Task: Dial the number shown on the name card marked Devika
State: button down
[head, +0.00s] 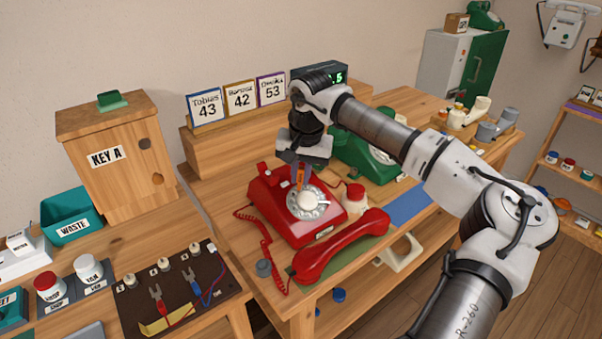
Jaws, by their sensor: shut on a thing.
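The name card marked Devika (271,89) has a purple edge and reads 53. It stands rightmost of three cards on the wooden ledge, its name small and hard to read. The red dial phone (273,206) sits on the bench, with its pale rotary dial (309,204) facing up. Its red handset (341,246) lies off the phone, in front of it. My gripper (300,184) points down at the dial's upper left edge, its orange fingertips shut on the dial there. The exact finger hole is too small to tell.
Cards reading 43 (207,108) and 42 (240,97) stand left of the Devika card. A dark display (334,75) with green digits is partly hidden by my arm. A green phone (362,160) stands behind the red one. A red-lidded jar (355,197) is close to the dial's right.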

jog(key=shift+w+d, duration=0.3)
jog(key=shift+d, duration=0.3)
jog(key=shift+f, duration=0.1)
jog(key=shift+w+d+f, duration=0.1)
jog(key=shift+d, duration=0.5)
jog(key=shift+d+f, duration=0.2)
jog(key=shift+d, duration=0.4)
